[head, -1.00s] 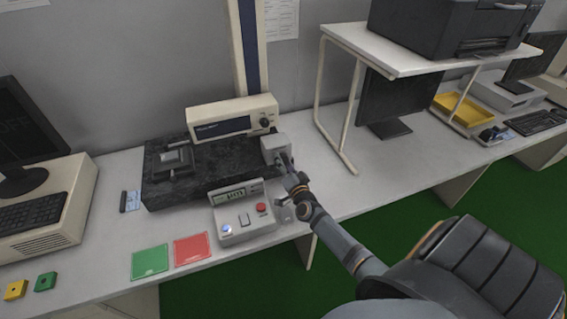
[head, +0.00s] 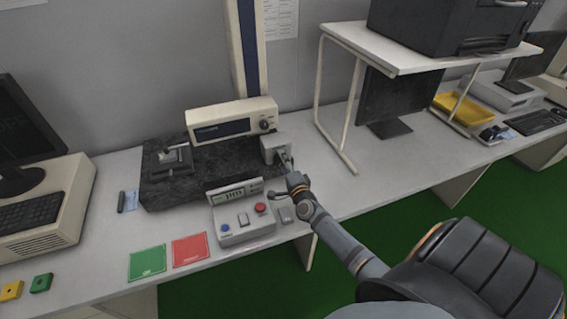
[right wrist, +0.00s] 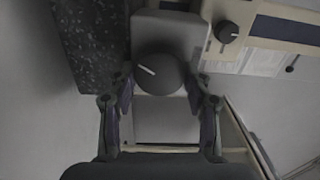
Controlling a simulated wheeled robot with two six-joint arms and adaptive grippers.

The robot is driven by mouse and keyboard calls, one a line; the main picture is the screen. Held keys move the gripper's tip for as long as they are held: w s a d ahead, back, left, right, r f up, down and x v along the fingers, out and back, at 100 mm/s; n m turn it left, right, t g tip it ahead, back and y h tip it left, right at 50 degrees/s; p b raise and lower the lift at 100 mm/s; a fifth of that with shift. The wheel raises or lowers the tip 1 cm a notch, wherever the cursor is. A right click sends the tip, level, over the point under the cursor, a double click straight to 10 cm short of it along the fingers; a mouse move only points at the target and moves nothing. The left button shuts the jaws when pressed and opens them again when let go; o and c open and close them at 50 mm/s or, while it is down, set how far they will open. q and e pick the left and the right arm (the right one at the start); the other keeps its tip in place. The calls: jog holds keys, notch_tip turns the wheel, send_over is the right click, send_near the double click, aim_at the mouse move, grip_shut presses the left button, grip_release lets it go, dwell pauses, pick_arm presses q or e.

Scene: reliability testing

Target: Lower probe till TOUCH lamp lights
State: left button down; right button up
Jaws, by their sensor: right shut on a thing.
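A grey drive box (head: 275,149) stands at the right end of the dark granite block (head: 215,161). My right gripper (head: 286,160) is at its front face. In the right wrist view, my right gripper (right wrist: 160,82) has its fingers on both sides of a round black knob (right wrist: 158,72) with a white mark, shut on it. A control box (head: 243,212) with a display, a blue button or lamp (head: 226,228) and a red button (head: 260,208) stands in front of the block. I cannot make out a probe tip or a TOUCH label. My left gripper is out of view.
A cream instrument (head: 232,121) with a dark display stands behind the block. A small dark fixture (head: 174,158) sits on the block's left part. Green (head: 147,262) and red (head: 190,249) mats lie in front. A white shelf (head: 400,52) stands at right.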

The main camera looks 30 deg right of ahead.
dwell(0.5)
jog(key=o, duration=1.2)
jog(key=shift+c, duration=0.2)
jog(key=shift+s, duration=0.1)
jog(key=v, duration=1.2)
jog(key=shift+d+f, duration=0.1)
